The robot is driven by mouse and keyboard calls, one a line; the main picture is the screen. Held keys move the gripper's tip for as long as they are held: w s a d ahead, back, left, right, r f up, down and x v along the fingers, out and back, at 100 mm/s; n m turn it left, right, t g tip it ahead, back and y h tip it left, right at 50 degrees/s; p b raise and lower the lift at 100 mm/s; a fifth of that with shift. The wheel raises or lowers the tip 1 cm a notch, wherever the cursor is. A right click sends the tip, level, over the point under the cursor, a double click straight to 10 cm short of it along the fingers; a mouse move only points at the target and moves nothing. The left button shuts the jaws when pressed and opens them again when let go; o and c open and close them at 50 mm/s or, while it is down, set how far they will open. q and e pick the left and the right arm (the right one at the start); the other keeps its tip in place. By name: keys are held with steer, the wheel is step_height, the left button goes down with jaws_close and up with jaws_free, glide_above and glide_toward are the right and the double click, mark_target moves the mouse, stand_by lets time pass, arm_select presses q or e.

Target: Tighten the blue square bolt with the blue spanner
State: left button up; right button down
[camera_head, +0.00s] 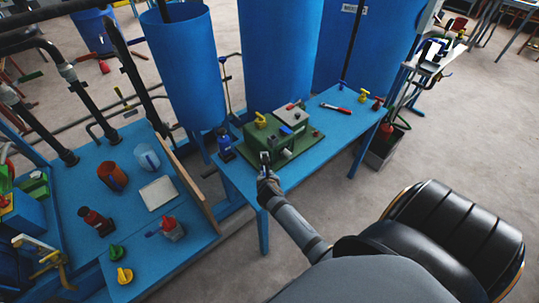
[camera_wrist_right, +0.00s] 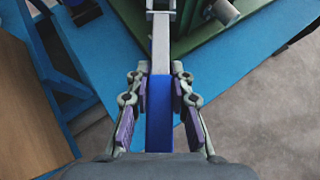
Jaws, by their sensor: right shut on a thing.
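My right gripper (camera_head: 267,176) is at the front edge of the blue bench, by the green base of the machine (camera_head: 286,137). In the right wrist view, its purple-padded fingers (camera_wrist_right: 160,108) are shut on the blue handle of the spanner (camera_wrist_right: 159,63). My left gripper is not in view.
On the blue bench (camera_head: 335,126) lie a red-handled tool (camera_head: 336,108) and small red and yellow knobs. Large blue tanks (camera_head: 281,50) stand behind. At left, a blue table holds bottles, an orange-brown beaker (camera_head: 112,176) and a wooden board (camera_head: 186,188). The floor at right is mostly clear.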

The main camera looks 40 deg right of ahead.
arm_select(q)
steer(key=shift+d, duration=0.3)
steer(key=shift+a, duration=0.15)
arm_select(e)
steer(key=shift+r+p, duration=0.25)
steer(key=shift+p, duration=0.35)
step_height(320, 180, down, 6)
steer(key=b, duration=0.4)
steer(key=shift+f, duration=0.1)
arm_select(q)
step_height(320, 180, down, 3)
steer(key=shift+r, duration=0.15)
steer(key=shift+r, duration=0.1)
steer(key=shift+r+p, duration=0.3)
steer(key=shift+p, duration=0.15)
